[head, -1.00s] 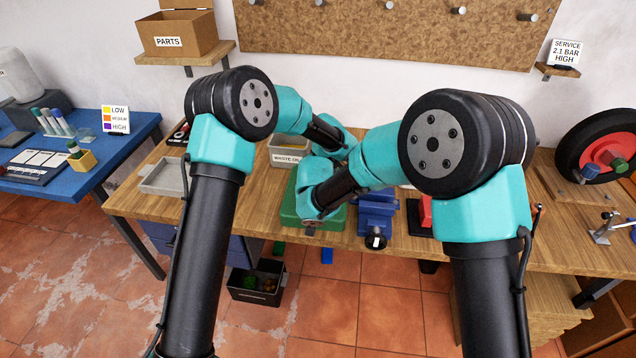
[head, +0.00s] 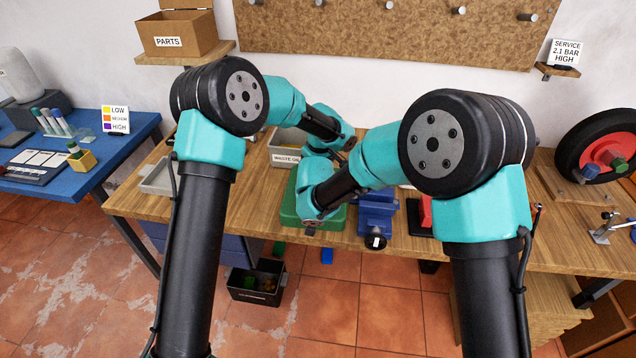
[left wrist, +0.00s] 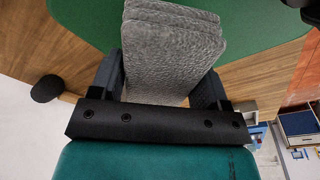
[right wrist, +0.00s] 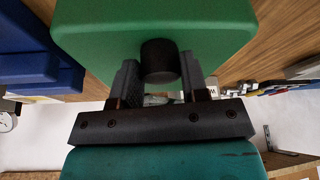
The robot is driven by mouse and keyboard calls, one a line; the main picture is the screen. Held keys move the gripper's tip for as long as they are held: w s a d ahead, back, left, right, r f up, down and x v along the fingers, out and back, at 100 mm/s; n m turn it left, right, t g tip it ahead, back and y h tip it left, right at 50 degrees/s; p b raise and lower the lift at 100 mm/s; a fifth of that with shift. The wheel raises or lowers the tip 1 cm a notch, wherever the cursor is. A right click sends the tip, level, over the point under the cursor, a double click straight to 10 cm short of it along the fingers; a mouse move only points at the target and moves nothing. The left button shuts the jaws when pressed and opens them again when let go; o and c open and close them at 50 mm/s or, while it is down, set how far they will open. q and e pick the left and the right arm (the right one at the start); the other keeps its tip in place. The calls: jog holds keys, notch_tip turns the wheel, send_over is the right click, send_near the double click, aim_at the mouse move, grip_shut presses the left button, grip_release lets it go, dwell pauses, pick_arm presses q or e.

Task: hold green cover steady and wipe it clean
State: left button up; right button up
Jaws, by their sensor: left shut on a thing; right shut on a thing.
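The green cover (head: 337,219) lies on the wooden bench, partly hidden by my arms in the head view. It also shows in the left wrist view (left wrist: 85,18) and the right wrist view (right wrist: 95,38). My right gripper (right wrist: 160,72) is shut on the black knob (right wrist: 160,55) at the cover's edge. My left gripper (left wrist: 163,65) is shut on a folded grey cloth (left wrist: 165,45), which overlaps the green cover in the left wrist view. I cannot tell how firmly the cloth touches it.
A blue vise (head: 377,215) stands just right of the cover. A waste oil bin (head: 285,150) is behind it, and a grey tray (head: 157,180) is at the bench's left. A dark crate (head: 255,287) sits on the floor below.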

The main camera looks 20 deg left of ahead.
jog(key=o, duration=1.3)
jog(key=shift+r, duration=0.1)
jog(key=v, duration=0.7)
jog(key=shift+s+r, duration=0.1)
